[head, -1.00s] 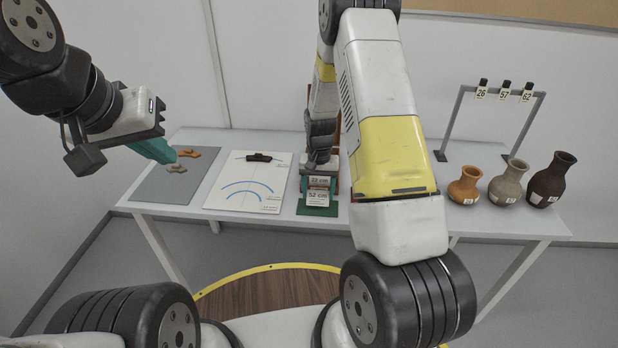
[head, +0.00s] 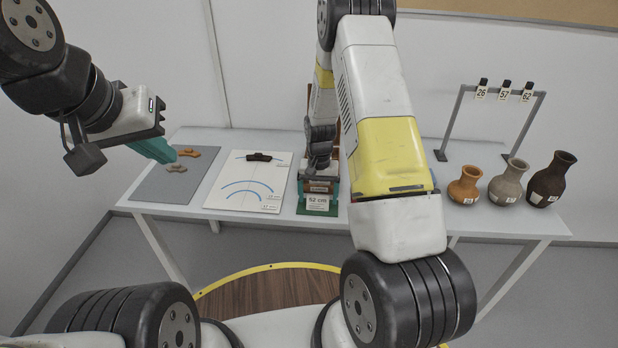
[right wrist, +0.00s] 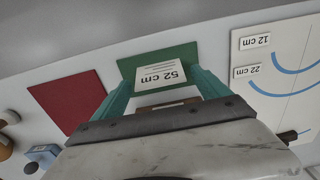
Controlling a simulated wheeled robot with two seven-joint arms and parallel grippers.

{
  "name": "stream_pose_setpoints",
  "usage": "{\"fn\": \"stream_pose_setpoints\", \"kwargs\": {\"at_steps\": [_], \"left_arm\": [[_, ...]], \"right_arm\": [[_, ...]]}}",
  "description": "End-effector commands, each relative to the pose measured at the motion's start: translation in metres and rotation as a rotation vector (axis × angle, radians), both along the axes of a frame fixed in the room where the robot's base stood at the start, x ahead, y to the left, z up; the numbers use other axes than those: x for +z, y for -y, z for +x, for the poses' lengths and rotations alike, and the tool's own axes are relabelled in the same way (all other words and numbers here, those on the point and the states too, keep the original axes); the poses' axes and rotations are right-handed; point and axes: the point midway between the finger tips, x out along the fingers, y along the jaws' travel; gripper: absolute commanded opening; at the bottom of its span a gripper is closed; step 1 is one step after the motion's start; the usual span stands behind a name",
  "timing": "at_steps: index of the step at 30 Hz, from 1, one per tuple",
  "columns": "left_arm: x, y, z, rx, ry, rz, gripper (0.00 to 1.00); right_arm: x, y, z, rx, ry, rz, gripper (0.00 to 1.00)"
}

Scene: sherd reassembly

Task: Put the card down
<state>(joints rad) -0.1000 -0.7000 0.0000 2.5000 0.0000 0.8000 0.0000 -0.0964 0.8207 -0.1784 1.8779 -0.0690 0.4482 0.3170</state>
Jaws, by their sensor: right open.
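The white card marked 52 cm (head: 318,203) lies on the green mat (head: 304,211) at the middle of the table. In the right wrist view the card (right wrist: 161,74) rests on the green mat (right wrist: 187,53), in front of and between my teal fingers. My right gripper (right wrist: 162,88) is open just over the card's near side; a brown piece with a pale strip (right wrist: 166,104) shows between its fingers. In the head view my right gripper (head: 318,186) partly hides the mat. My left gripper (head: 168,155) hangs by the grey mat; its finger gap is unclear.
Two sherds (head: 188,153) lie on the grey mat (head: 155,188). Several vases (head: 508,182) and a tag rack (head: 500,90) stand at right. A red mat (right wrist: 68,100) is beside the green one.

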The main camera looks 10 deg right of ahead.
Motion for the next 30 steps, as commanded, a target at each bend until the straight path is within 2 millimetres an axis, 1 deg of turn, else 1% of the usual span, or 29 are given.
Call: {"fn": "stream_pose_setpoints", "kwargs": {"at_steps": [5,12,15,23,26,29,30], "left_arm": [[0.000,0.000,0.000,0.000,0.000,0.000,0.00],[0.000,0.000,0.000,0.000,0.000,0.000,0.00],[0.000,0.000,0.000,0.000,0.000,0.000,0.00],[0.000,0.000,0.000,0.000,0.000,0.000,0.00],[0.000,0.000,0.000,0.000,0.000,0.000,0.00],[0.000,0.000,0.000,0.000,0.000,0.000,0.00],[0.000,0.000,0.000,0.000,0.000,0.000,0.00]], "right_arm": [[0.027,0.000,0.002,0.001,0.005,0.001,0.86],[0.080,-0.001,0.002,0.001,0.007,0.001,0.86],[0.097,0.000,0.001,0.000,0.005,0.001,0.86],[0.126,0.000,-0.001,0.002,0.011,0.004,0.86],[0.152,-0.002,-0.007,0.013,0.039,0.023,0.86],[0.194,-0.004,-0.022,0.035,0.093,0.052,0.86],[0.213,-0.006,-0.030,0.048,0.120,0.065,0.86]]}}
